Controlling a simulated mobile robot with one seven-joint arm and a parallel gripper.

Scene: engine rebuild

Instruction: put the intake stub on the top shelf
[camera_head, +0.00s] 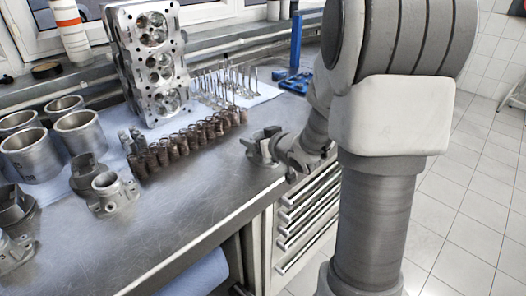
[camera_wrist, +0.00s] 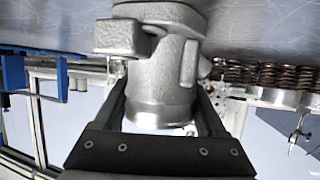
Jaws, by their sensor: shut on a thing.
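The intake stub (camera_head: 262,147) is a grey cast-metal piece with a round neck and a wider flange. It is at the right front edge of the steel workbench, in the jaws of my gripper (camera_head: 281,149). In the wrist view the stub (camera_wrist: 160,75) fills the middle, its neck between the two fingers of my gripper (camera_wrist: 162,98). Its flange is close to the bench surface; I cannot tell whether it touches. The top shelf does not show in either view.
The workbench (camera_head: 190,210) has clear room in front. Springs (camera_head: 185,142), valves (camera_head: 228,85), a cylinder head (camera_head: 155,60), cylinder liners (camera_head: 80,132) and similar cast stubs (camera_head: 112,193) stand on it. A blue stand (camera_head: 296,45) is behind the gripper. Drawers (camera_head: 305,215) are below.

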